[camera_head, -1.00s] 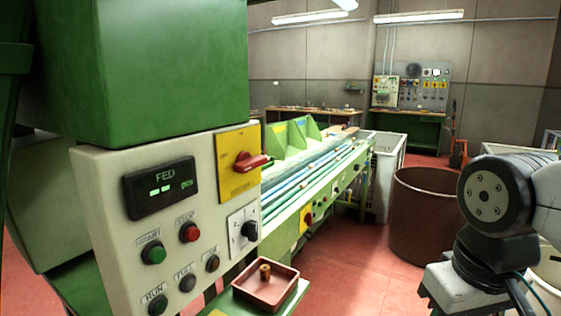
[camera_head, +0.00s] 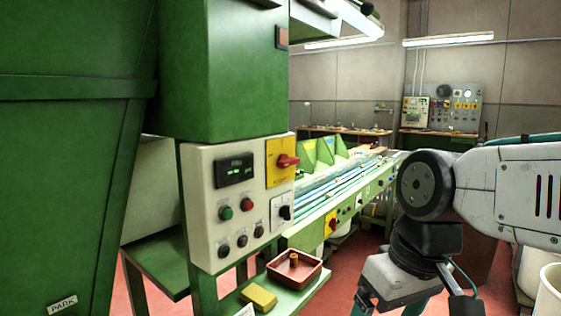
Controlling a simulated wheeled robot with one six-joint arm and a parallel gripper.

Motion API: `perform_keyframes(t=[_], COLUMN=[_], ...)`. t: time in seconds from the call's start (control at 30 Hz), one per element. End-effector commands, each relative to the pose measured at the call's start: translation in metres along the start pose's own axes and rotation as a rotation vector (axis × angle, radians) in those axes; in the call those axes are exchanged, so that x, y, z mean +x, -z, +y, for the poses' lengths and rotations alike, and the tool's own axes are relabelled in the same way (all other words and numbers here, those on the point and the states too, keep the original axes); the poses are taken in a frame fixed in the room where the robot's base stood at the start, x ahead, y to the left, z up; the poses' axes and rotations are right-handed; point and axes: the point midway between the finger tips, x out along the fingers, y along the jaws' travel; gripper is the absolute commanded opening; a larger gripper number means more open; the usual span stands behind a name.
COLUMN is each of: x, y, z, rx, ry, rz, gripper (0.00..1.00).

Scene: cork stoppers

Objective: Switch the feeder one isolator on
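A yellow isolator plate (camera_head: 279,174) is on the upper right of a cream control panel (camera_head: 205,170) in the head view. Its red handle (camera_head: 288,161) lies about level and points right; its small markings are too small to read. The panel also has a lit green display, a green button, a red button and a black rotary switch (camera_head: 286,212). My arm comes in from the right, well apart from the panel. Its lower end with my gripper (camera_head: 395,282) is at the bottom edge, partly cut off; the fingertips are not clear. Nothing touches the isolator handle.
A brown tray (camera_head: 294,268) with a cork and a yellow block (camera_head: 259,298) are on a green shelf below the panel. A long green conveyor bench runs back right, with another red-and-yellow switch (camera_head: 331,226). A big green cabinet (camera_head: 70,150) fills the left. Red floor shows between.

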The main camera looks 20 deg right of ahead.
Motion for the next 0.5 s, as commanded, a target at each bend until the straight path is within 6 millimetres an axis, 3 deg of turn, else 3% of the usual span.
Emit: perform_keyframes(t=[0.1,0.23,0.4,0.5], x=[-0.023,-0.06,-0.108,-0.129], y=[0.066,0.155,0.253,0.289], z=[-0.016,-0.017,0.011,0.03], rx=[-0.123,-0.275,-0.411,-0.454], ry=[0.17,0.306,0.321,0.286], rz=[0.13,0.381,0.715,0.849], gripper=[0.87,0.87,0.87,0.87])
